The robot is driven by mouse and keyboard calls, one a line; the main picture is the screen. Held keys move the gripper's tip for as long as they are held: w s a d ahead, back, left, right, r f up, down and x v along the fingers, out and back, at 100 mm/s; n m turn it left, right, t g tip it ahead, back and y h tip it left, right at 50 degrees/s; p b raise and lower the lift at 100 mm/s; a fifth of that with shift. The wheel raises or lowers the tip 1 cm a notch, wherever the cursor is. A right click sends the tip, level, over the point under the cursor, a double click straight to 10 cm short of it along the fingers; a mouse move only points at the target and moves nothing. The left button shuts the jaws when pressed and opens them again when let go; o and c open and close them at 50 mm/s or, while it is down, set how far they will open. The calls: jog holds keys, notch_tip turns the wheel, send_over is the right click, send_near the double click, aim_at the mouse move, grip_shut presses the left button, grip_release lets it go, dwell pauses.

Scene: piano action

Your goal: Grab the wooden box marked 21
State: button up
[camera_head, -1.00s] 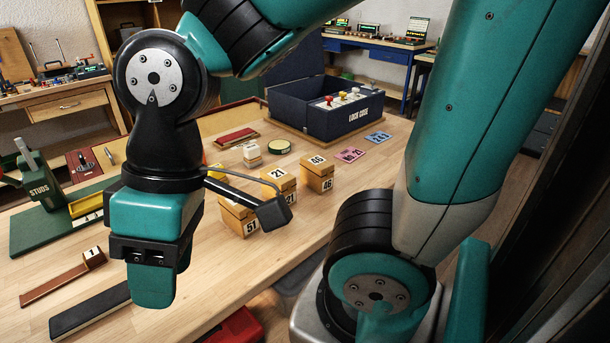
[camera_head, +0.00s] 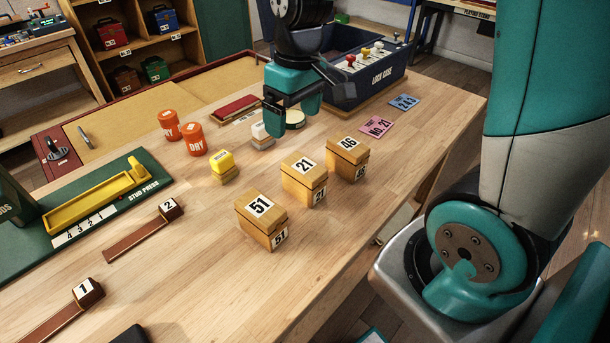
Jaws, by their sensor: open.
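The wooden box marked 21 (camera_head: 294,186) stands on the table in the middle of a row of similar boxes. Its number shows on the lid and on the front face. The box marked 51 (camera_head: 258,228) is to its left and nearer, and the box marked 46 (camera_head: 343,168) is to its right and farther. My gripper (camera_head: 290,122) hangs beyond the boxes, above the far part of the table, with its fingers pointing down. It is open, and I see nothing held in it. It is apart from the box marked 21.
A white-topped block (camera_head: 262,135) stands close by my gripper. A yellow block (camera_head: 223,165), two orange DRY jars (camera_head: 194,140), a pink card (camera_head: 377,127) and the blue lock case (camera_head: 365,80) are around. The table in front of the boxes is clear.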

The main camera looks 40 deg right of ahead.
jog(key=m+h, duration=0.1)
send_over(304, 165)
notch_tip(304, 165, down, 4)
jog(key=r, duration=0.1)
jog(key=f, duration=0.7)
jog(key=s+f, duration=0.1)
jog(key=f, duration=0.2)
jog(key=shift+f+p, duration=0.25)
jog(key=shift+p, duration=0.1)
jog(key=shift+w+f+p, duration=0.25)
jog(key=shift+f+p, duration=0.05)
jog(key=shift+f, duration=1.25)
jog(key=shift+w+f+p, duration=0.2)
jog(key=shift+f+p, duration=0.05)
jog(key=shift+f, duration=1.25)
jog(key=c, duration=1)
jog(key=shift+c, duration=0.6)
jog(key=shift+r, duration=0.15)
